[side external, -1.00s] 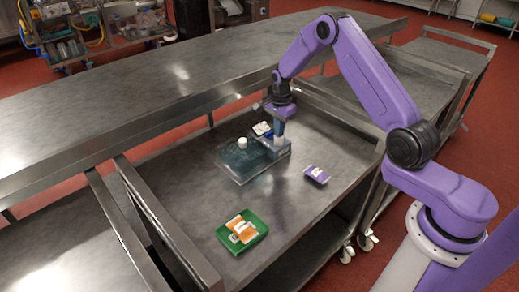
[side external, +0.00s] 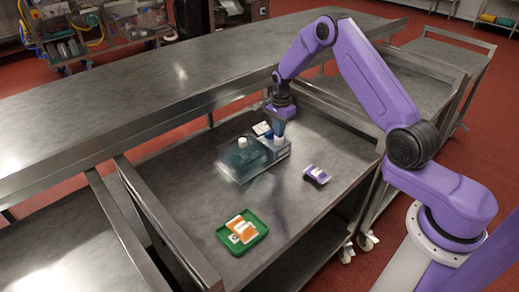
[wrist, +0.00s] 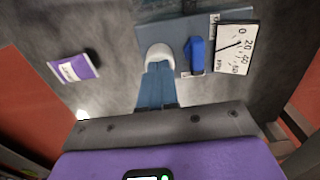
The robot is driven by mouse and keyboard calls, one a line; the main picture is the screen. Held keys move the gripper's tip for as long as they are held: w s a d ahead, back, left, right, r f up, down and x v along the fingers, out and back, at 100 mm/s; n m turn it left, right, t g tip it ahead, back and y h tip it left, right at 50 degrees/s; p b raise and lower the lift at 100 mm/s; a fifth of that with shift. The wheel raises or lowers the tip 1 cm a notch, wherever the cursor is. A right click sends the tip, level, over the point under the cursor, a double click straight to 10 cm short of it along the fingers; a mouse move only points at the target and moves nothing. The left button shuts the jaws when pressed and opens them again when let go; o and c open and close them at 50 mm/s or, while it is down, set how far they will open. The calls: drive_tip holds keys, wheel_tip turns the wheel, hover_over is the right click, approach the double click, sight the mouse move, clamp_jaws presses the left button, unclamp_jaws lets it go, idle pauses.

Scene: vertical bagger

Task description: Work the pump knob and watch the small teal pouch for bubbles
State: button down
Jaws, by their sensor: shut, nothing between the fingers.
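The pump unit (side external: 279,151) stands on the steel cart top, joined to a clear tank (side external: 240,175). Its white pump knob (side external: 279,141) is directly under my gripper (side external: 278,134), and it also shows in the wrist view (wrist: 160,50). My gripper's blue fingers (wrist: 158,66) are shut with nothing between them, their tips at the knob; I cannot tell whether they touch it. A dial gauge (wrist: 234,48) and a blue lever (wrist: 195,54) sit beside the knob. A teal shape (side external: 243,156) shows inside the tank, likely the small pouch; bubbles cannot be made out.
A purple and white packet (side external: 317,173) lies right of the pump. A green tray (side external: 258,240) with orange and white packets stands nearer the front. Raised metal rails (side external: 168,225) edge the cart. The cart top between tank and tray is clear.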

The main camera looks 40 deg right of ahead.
drive_tip(key=shift+f, duration=0.5)
drive_tip(key=shift+r, duration=1.15)
drive_tip(key=shift+f, duration=0.25)
drive_tip(key=shift+r, duration=0.25)
idle(0.7)
drive_tip(key=shift+f, duration=0.2)
